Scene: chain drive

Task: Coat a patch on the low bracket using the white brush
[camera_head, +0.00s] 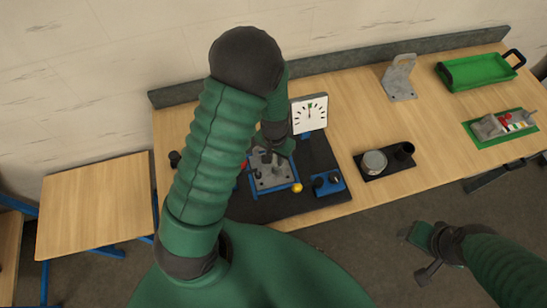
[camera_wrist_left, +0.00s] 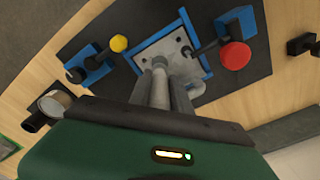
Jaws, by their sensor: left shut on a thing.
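My left gripper (camera_wrist_left: 165,95) is shut on a small grey part whose shape is mostly hidden between the fingers. It is over a grey plate (camera_wrist_left: 178,52) in a blue frame; the plate also shows in the head view (camera_head: 271,180). I cannot tell whether the held part touches the plate. A grey upright bracket (camera_head: 400,77) stands at the back of the table. I cannot pick out a low bracket or a white brush for certain. My right gripper (camera_head: 421,240) is at the lower right, off the table; its jaws are unclear.
A white dial (camera_head: 309,113) stands behind the black mat (camera_head: 318,155). A red knob (camera_wrist_left: 235,55) and a yellow knob (camera_wrist_left: 119,43) flank the plate. To the right are a black tray (camera_head: 373,168) with a round tin, a green crate (camera_head: 478,71), and a green mat (camera_head: 481,141) with small items.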

